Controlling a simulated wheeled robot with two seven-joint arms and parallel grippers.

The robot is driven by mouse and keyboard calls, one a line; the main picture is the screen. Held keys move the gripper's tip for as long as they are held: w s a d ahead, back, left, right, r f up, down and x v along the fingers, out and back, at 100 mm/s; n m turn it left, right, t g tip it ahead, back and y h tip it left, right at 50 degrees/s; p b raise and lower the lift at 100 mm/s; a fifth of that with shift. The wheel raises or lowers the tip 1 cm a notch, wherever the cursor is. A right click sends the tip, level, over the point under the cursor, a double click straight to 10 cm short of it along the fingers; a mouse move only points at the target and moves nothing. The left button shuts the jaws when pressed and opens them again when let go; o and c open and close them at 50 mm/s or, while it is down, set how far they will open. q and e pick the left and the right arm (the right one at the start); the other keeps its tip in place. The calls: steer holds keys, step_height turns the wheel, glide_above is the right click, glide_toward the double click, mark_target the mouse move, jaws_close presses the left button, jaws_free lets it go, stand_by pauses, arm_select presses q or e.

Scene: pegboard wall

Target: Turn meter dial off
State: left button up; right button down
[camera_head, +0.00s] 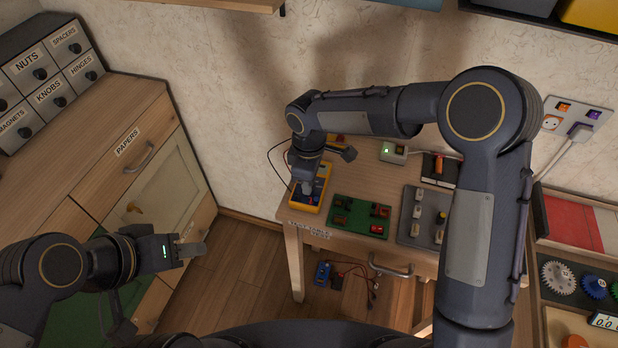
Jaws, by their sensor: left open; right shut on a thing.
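The yellow meter (322,183) with a blue face lies on the left end of the wooden worktable. My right gripper (308,193) reaches down over it from above and is shut on its dial. The gripper covers most of the dial, so its setting cannot be read. My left gripper (192,248) is open and empty, in front of the cabinet and well left of the meter.
A green circuit board (360,216) and a grey panel with several parts (408,218) lie right of the meter. A small box with a green light (393,152) stands behind. A labelled wooden cabinet (110,150) is at left. Wall sockets (575,116) are at right.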

stand_by(0.5)
steer(key=c, duration=1.2)
jaws_free()
steer(key=shift+r, duration=3.9)
steer(key=shift+d+r, duration=0.2)
steer(key=s+d+r+m+t+y, duration=0.1)
steer(key=s+d+r+m+t, duration=0.1)
steer(key=s+d+r+m, duration=0.45)
steer(key=s+d+r+m+t+y, duration=0.15)
steer(key=s+d+m, duration=0.25)
steer(key=s+d, duration=0.65)
steer(key=s+d+f+m+t+y, duration=0.1)
steer(key=s+d+f+m+t, duration=0.1)
steer(key=s+m, duration=0.4)
steer(key=shift+s+d+f, duration=0.55)
steer(key=shift+s+f, duration=0.05)
steer(key=shift+f, duration=0.05)
